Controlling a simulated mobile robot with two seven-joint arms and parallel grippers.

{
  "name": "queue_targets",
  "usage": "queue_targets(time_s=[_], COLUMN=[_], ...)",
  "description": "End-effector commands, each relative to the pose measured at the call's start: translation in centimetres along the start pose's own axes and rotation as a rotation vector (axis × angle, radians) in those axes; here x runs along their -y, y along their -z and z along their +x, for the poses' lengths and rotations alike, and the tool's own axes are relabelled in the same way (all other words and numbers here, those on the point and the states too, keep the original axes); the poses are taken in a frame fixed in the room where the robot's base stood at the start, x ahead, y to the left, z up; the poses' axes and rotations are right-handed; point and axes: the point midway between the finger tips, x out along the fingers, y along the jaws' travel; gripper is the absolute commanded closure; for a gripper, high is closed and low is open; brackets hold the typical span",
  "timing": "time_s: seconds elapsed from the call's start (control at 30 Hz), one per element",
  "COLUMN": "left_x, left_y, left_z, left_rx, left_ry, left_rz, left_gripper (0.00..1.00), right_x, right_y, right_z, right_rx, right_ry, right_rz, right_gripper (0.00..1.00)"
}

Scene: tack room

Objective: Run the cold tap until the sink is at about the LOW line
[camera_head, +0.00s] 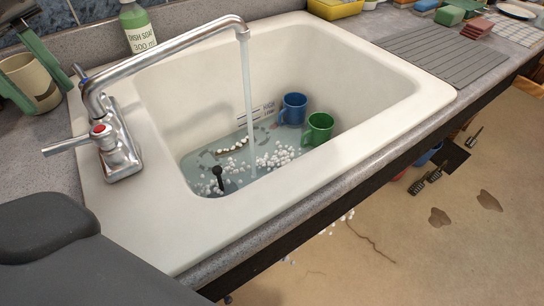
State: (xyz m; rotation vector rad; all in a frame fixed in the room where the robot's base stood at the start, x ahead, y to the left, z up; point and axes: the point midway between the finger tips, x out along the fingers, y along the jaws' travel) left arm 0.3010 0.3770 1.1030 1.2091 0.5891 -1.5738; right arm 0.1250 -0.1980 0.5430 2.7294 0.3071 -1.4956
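The white sink (400,100) holds shallow water (200,172) over its bottom. A stream (248,95) falls from the metal spout (165,45) into it. Level marks (262,113) show on the back wall just above the water; their lettering is too small to read surely. The cold tap (80,72), with a blue mark, is at the far left of the faucet. The red-marked hot tap (98,130) is nearer. My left gripper (51,99) is beside the cold tap with its two fingers apart; whether it touches the lever is unclear. My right gripper is out of view.
A blue mug (294,108), a green mug (318,129), white pellets (275,158) and a dark plug-like thing (217,178) are in the sink. A cream mug (32,82) shows between my fingers. A green soap bottle (137,28) stands behind the spout. The ribbed drainer (440,55) is clear.

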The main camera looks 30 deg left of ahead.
Motion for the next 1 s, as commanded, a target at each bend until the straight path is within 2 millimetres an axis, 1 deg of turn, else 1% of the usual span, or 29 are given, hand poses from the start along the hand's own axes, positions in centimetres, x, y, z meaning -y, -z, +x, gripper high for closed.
queue_targets(time_s=[0.27,0.53,0.67,0.77,1.0], left_x=[0.0,0.0,0.0,-0.1,-0.4], left_y=[0.0,0.0,0.4,1.4,4.9], left_z=[0.0,0.0,-0.3,-1.1,-4.1], left_rx=[0.0,0.0,-0.004,-0.012,-0.074], left_ry=[0.0,0.0,0.003,0.011,0.044], left_rz=[0.0,-0.001,-0.039,-0.13,-0.488], left_gripper=[0.66,1.0,1.0,1.0,1.0], right_x=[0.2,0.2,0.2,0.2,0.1], right_y=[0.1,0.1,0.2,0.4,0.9], right_z=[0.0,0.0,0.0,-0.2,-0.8], right_rx=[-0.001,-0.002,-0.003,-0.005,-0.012], right_ry=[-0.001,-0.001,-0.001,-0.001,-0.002], right_rz=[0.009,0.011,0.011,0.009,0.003], right_gripper=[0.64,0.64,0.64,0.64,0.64])
